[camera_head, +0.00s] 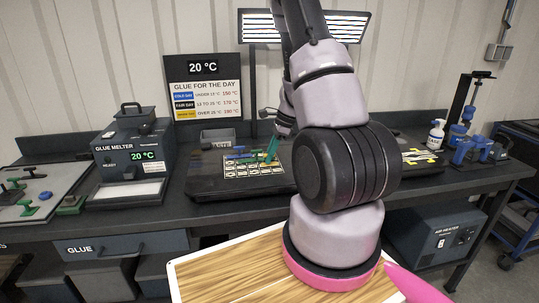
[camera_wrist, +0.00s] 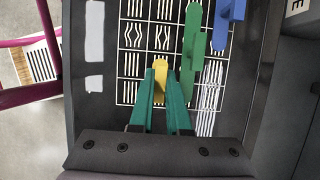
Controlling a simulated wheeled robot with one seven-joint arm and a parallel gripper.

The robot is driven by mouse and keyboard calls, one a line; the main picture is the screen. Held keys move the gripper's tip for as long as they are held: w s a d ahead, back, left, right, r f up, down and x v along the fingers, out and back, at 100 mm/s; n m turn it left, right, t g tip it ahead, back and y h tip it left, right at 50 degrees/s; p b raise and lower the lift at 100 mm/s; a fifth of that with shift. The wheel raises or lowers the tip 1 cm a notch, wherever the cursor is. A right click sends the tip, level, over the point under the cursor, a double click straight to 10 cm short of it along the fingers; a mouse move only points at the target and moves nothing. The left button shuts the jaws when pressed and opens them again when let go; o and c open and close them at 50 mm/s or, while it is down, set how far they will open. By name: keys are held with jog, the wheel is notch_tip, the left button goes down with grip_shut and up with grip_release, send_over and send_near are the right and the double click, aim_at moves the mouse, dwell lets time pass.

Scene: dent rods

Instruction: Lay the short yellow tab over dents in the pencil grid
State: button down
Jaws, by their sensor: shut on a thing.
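In the wrist view a short yellow tab (camera_wrist: 160,78) stands between the tips of my gripper (camera_wrist: 161,76), whose two teal fingers are shut on it. Its far end points up the picture over the middle columns of the pencil grid (camera_wrist: 118,63), a pale grid on a dark panel. Several cells show bent or pinched white lines, others straight ones. I cannot tell whether the tab touches the panel. In the head view my gripper (camera_head: 271,149) reaches down over the grid (camera_head: 241,172) on the bench; the tab cannot be made out there.
In the wrist view a green tab (camera_wrist: 194,50) and a blue tab (camera_wrist: 228,18) lie to the right of the yellow one. The glue melter (camera_head: 134,155) stands left on the bench, a small grey bin (camera_head: 217,138) behind the panel, blue tools (camera_head: 478,151) far right.

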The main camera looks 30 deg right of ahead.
jog(key=shift+f, duration=0.1)
jog(key=c, duration=0.8)
grip_release()
jog(key=v, duration=1.1)
jog(key=s+a+r+n+t, duration=0.1)
jog(key=s+a+r+n, duration=0.3)
jog(key=r, duration=0.4)
jog(key=s+a+r+n+t, duration=0.1)
jog(key=a+r+n, duration=0.3)
jog(key=a+r, duration=0.3)
jog(key=s+a+r+n+t+h, duration=0.2)
jog(key=s+a+r+n+t, duration=0.2)
jog(key=s+r+n, duration=0.5)
jog(key=s+a+r, duration=0.1)
jog(key=s+a, duration=0.1)
jog(key=s, duration=0.2)
jog(key=shift+s+r, duration=0.2)
jog(key=shift+s, duration=0.1)
